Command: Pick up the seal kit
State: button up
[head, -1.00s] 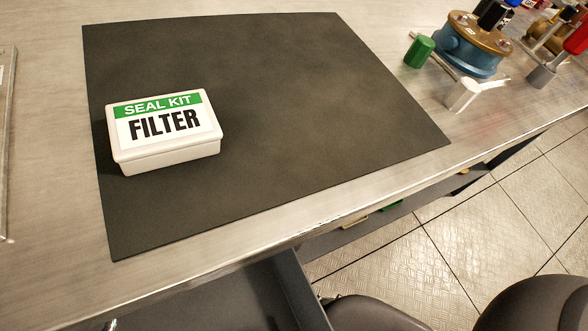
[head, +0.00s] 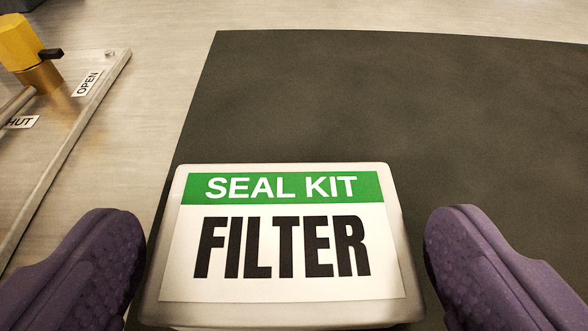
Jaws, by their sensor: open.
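The seal kit (head: 283,235) is a white box with rounded corners and a label reading SEAL KIT on green and FILTER in black. It lies flat on the dark mat (head: 400,110), near the mat's left edge. My gripper (head: 284,250) is open, with one purple ribbed finger on each side of the box. A gap shows between each finger and the box, wider on the right. The near end of the box is cut off by the bottom of the picture.
A metal plate (head: 75,140) with a raised edge, OPEN and SHUT labels and a yellow valve part (head: 25,50) lies at the left. The mat beyond and right of the box is clear. Bare metal bench (head: 160,90) shows between plate and mat.

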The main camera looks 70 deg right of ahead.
aim_at(285, 278)
jog(key=shift+w+d+f, duration=0.25)
jog(key=shift+d+f, duration=0.05)
jog(key=shift+d, duration=0.3)
jog(key=c, duration=0.8)
jog(key=shift+o, duration=0.2)
jog(key=shift+r, duration=0.1)
jog(key=shift+r+p, duration=0.3)
jog(key=shift+r, duration=0.1)
notch_tip(285, 278, up, 3)
jog(key=shift+r+p, duration=0.15)
jog(key=shift+p, duration=1.05)
jog(key=s+a+p, duration=0.2)
jog(key=s, duration=0.1)
jog(key=s+a+r+p, duration=0.1)
jog(key=s+a, duration=0.2)
jog(key=s+a+p, duration=0.2)
jog(key=s, duration=0.1)
jog(key=shift+a+r+p, duration=0.2)
jog(key=shift+a+p, duration=0.1)
jog(key=shift+a, duration=0.1)
jog(key=shift+s+a+f+p, duration=0.15)
jog(key=shift+s+a+p, duration=0.6)
jog(key=shift+p, duration=0.8)
jog(key=shift+s+a+f+p, duration=0.15)
jog(key=shift+s+a+p, duration=0.55)
jog(key=shift+p, duration=0.8)
